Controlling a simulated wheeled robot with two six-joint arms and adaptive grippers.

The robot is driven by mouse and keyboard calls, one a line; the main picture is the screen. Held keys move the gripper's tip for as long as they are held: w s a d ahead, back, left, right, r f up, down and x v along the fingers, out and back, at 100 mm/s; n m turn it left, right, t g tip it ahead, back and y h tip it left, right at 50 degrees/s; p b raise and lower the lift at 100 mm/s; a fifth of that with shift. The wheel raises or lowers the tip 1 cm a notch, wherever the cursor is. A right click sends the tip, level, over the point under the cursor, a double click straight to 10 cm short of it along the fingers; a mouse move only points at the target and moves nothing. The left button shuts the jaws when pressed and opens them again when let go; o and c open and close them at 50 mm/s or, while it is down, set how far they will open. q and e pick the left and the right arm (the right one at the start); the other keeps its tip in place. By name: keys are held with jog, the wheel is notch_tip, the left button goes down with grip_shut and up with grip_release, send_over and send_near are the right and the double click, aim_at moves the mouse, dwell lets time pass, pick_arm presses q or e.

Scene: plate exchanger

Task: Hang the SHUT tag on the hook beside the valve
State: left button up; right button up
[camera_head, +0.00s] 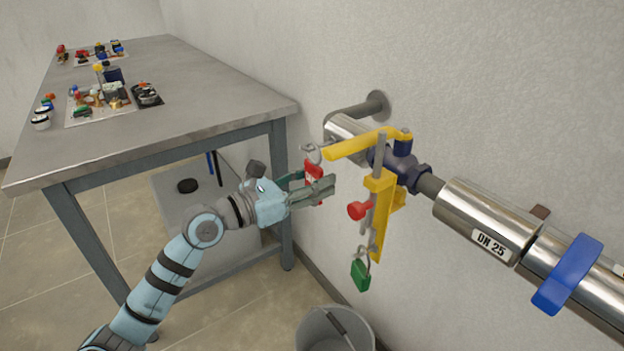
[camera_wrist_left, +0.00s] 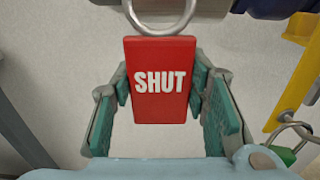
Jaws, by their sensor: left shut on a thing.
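The red SHUT tag (camera_wrist_left: 160,95) faces the left wrist view with its label upright and a metal ring (camera_wrist_left: 147,14) at its top. My left gripper (camera_head: 318,184) is shut on the tag, its teal pads at the tag's two sides. In the head view the tag (camera_head: 314,171) is partly hidden by the fingers. Its ring (camera_head: 312,152) shows close to the end of the yellow valve lever (camera_head: 350,144). The valve (camera_head: 404,166) is dark blue on the pipe. I cannot make out the hook clearly, nor whether the ring touches it. My right gripper is out of view.
A yellow bracket (camera_head: 382,222) with a red knob (camera_head: 358,210) and a green padlock (camera_head: 361,275) hangs below the valve. A steel pipe (camera_head: 485,222) with a blue band runs right. A metal bench (camera_head: 190,90) stands left; a grey bucket (camera_head: 310,335) is below.

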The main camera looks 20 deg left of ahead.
pick_arm(q)
jog(key=o, duration=1.2)
jog(key=shift+v, duration=3.7)
